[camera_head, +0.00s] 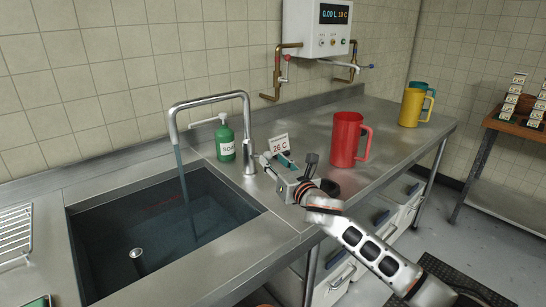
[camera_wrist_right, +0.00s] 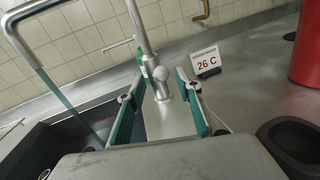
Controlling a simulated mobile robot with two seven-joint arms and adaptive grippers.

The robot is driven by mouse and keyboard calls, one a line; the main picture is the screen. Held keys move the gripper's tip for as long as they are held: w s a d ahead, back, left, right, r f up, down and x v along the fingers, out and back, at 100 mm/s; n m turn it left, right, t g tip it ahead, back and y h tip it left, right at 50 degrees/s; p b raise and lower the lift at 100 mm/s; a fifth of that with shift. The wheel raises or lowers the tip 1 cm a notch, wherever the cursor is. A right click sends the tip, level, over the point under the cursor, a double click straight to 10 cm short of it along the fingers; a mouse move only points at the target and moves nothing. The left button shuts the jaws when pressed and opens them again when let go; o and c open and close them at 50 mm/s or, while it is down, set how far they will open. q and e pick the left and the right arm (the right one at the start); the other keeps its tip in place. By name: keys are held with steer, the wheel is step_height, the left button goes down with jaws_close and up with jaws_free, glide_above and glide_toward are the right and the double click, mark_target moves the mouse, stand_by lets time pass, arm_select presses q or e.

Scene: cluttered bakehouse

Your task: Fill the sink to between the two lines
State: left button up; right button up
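The steel sink (camera_head: 95,195) is set in the counter at left, with dark water in its basin. A faint red line (camera_head: 165,203) shows on its back wall; a second line cannot be made out. The tap (camera_head: 247,135) arches over the basin and a stream of water (camera_head: 182,170) falls from its spout. My right gripper (camera_head: 274,163) is beside the tap's base. In the wrist view it is open (camera_wrist_right: 160,98), with the tap's round lever joint (camera_wrist_right: 160,73) beyond and between its teal fingers; touching cannot be told. My left gripper is out of view.
A green soap bottle (camera_head: 225,140) stands behind the tap. A "26 C" card (camera_head: 280,145) stands just behind my right gripper. A red jug (camera_head: 347,140) and a yellow jug (camera_head: 411,107) stand farther right. The wall heater (camera_head: 318,28) reads 0.00 L, 18 C.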

mark_target(270, 157)
steer(key=shift+b+x, duration=0.5)
steer(key=shift+x, duration=2)
jaws_close()
